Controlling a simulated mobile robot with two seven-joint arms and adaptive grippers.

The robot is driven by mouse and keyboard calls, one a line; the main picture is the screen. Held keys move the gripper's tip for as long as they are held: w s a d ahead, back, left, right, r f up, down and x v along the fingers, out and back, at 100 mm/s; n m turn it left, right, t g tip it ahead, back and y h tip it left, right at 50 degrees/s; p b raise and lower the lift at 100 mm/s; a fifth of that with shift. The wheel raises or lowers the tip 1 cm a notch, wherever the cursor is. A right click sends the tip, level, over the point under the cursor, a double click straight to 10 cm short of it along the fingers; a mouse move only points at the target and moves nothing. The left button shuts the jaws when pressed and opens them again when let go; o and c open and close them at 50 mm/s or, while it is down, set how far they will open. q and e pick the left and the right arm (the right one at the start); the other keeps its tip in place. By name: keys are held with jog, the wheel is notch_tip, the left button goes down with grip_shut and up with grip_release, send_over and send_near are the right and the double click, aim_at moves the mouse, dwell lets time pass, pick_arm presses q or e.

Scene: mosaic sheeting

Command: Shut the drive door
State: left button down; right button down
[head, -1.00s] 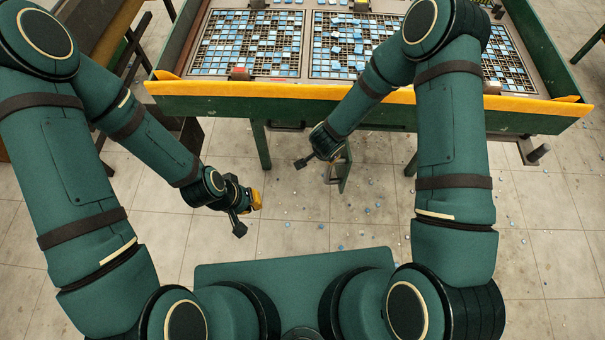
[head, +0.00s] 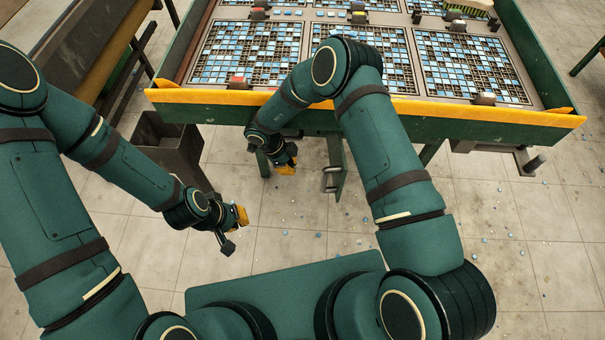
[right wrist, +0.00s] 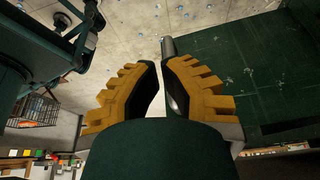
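The drive door (head: 340,160) looks like a narrow green panel under the table's front edge, seen nearly edge-on and standing out from the table. A grey bar handle (head: 328,181) is on its left side. My right gripper (head: 287,168) is left of the door and handle, apart from them. In the right wrist view its yellow-backed fingers (right wrist: 160,72) have a narrow gap with nothing held. A grey bar (right wrist: 168,48) shows just beyond the tips, and a large dark green surface (right wrist: 250,75) fills the right. My left gripper (head: 236,230) is open and empty, lower left.
The green table (head: 470,127) with a yellow front edge carries sheets of blue mosaic tiles (head: 245,52). A dark bin (head: 168,145) stands at left below the table. Loose tiles dot the floor. Open floor (head: 300,225) lies in front of the door.

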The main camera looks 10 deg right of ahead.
aim_at(340, 181)
jog(key=s+d+f+b, duration=0.1)
jog(key=s+d+f, duration=0.1)
jog(key=d+f, duration=0.5)
jog(key=shift+s+f+b, duration=0.15)
jog(key=shift+f+b, duration=0.25)
jog(key=shift+f, duration=0.5)
jog(key=shift+d, duration=0.15)
jog(key=shift+s+d+n, duration=0.4)
jog(key=shift+d, duration=0.4)
jog(key=d+n, duration=0.1)
jog(key=d, duration=0.1)
jog(key=s+d+n+t+p, duration=0.1)
jog(key=d, duration=0.2)
jog(key=s+d+n, duration=0.1)
jog(key=d, duration=0.1)
jog(key=shift+s+d+p, duration=0.1)
jog(key=shift+d+p, duration=0.2)
jog(key=shift+d, duration=0.1)
jog(key=w+d+n+t+b, duration=0.1)
jog(key=d+n+b, duration=0.1)
jog(key=d, duration=1.1)
jog(key=shift+w+d+n+t, duration=0.2)
jog(key=shift+w+n+t, duration=0.2)
jog(key=shift+n, duration=0.5)
